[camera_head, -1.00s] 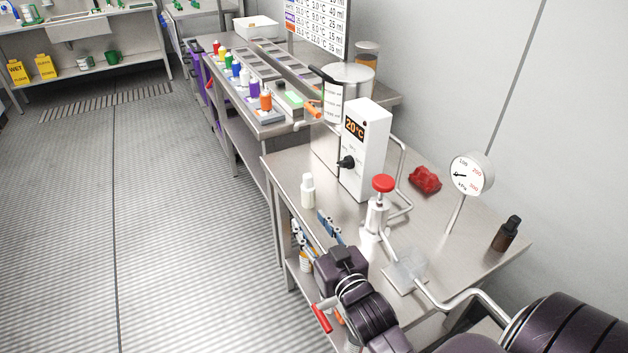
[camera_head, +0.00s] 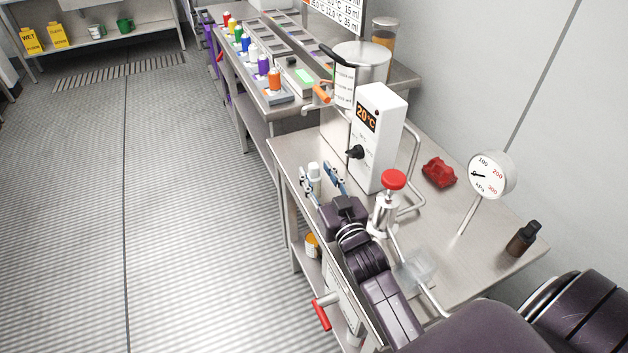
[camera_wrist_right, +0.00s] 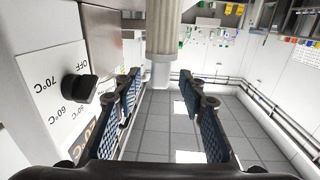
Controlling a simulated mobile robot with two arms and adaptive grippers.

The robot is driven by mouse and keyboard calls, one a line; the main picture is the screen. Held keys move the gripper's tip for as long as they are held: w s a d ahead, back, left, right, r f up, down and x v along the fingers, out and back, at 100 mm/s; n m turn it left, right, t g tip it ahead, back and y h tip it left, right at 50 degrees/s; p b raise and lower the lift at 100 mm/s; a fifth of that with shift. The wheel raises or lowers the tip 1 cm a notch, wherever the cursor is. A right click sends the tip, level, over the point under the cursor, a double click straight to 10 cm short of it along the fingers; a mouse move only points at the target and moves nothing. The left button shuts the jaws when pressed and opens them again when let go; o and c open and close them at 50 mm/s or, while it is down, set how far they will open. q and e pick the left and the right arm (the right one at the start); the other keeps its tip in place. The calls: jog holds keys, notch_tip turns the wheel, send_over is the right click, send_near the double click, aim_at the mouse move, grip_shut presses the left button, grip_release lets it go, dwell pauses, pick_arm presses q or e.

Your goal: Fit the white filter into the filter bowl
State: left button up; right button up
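The white filter (camera_head: 315,178) is a small upright white cylinder at the near left edge of the steel bench. My right gripper (camera_head: 323,180) is open with its blue-padded fingers around the filter's position. In the right wrist view the filter (camera_wrist_right: 162,45) shows as a ribbed white column between the open fingertips (camera_wrist_right: 163,85), with a gap on each side. A clear, hard-to-see bowl (camera_head: 420,268), which looks like the filter bowl, is at the pipe right of my right gripper; my arm partly covers that area. My left gripper is not in view.
The white 20°C control box (camera_head: 376,135), a red-knobbed valve (camera_head: 392,181), a pressure gauge (camera_head: 491,175), a red lump (camera_head: 438,172) and a dark bottle (camera_head: 523,239) stand on the bench (camera_head: 460,255). A red handle (camera_head: 322,314) sticks out below. Floor at left is clear.

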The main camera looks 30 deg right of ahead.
jog(key=shift+w+d, duration=0.15)
jog(key=shift+w, duration=1.1)
jog(key=shift+c, duration=0.6)
grip_shut()
jog(key=shift+r, duration=0.1)
